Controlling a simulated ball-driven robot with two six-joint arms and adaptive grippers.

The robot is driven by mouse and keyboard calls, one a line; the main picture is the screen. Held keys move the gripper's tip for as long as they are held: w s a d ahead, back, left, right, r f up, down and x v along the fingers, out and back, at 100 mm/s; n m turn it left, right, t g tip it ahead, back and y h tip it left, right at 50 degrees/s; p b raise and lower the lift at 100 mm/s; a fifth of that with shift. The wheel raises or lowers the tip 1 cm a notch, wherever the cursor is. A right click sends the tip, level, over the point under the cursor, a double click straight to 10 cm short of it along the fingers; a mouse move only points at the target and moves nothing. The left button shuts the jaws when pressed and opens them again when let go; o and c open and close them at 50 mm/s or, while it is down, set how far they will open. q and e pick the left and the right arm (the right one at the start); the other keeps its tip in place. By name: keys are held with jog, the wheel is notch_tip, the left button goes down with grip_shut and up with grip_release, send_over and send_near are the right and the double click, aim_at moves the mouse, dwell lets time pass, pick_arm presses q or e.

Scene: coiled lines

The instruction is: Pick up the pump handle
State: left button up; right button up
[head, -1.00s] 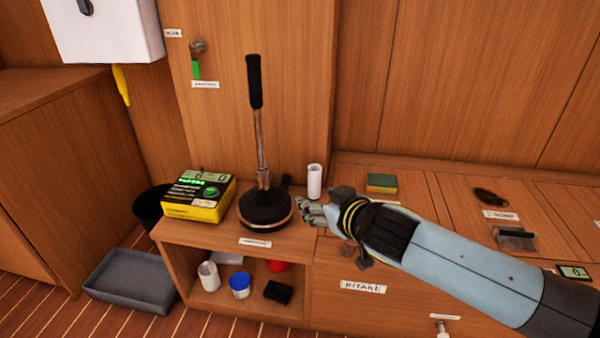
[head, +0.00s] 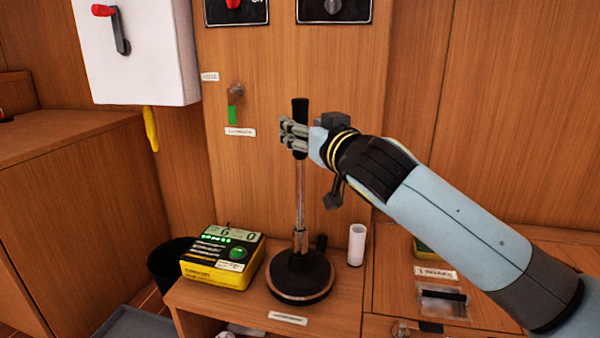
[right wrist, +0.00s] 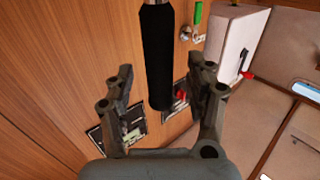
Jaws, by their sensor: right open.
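The pump handle (head: 299,190) is a metal rod with a black grip, standing upright from a round black base (head: 301,278) on the low cabinet. My right gripper (head: 285,134) is at the height of the black grip in the head view, overlapping its lower part. In the right wrist view the black grip (right wrist: 157,60) runs between the two spread fingers of my right gripper (right wrist: 160,92). The gripper is open; I cannot tell whether a finger touches the grip. My left gripper is not in view.
A yellow device with a green display (head: 222,258) stands left of the base, and a white cylinder (head: 356,246) stands right of it. A cabinet panel (head: 262,180) rises close behind the handle. A white box with a red-tipped lever (head: 140,60) hangs at upper left.

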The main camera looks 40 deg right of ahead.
jog(key=shift+w+d, duration=0.2)
jog(key=shift+w, duration=0.95)
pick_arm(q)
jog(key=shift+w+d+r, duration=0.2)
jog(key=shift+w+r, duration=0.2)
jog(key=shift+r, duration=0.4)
pick_arm(e)
grip_shut()
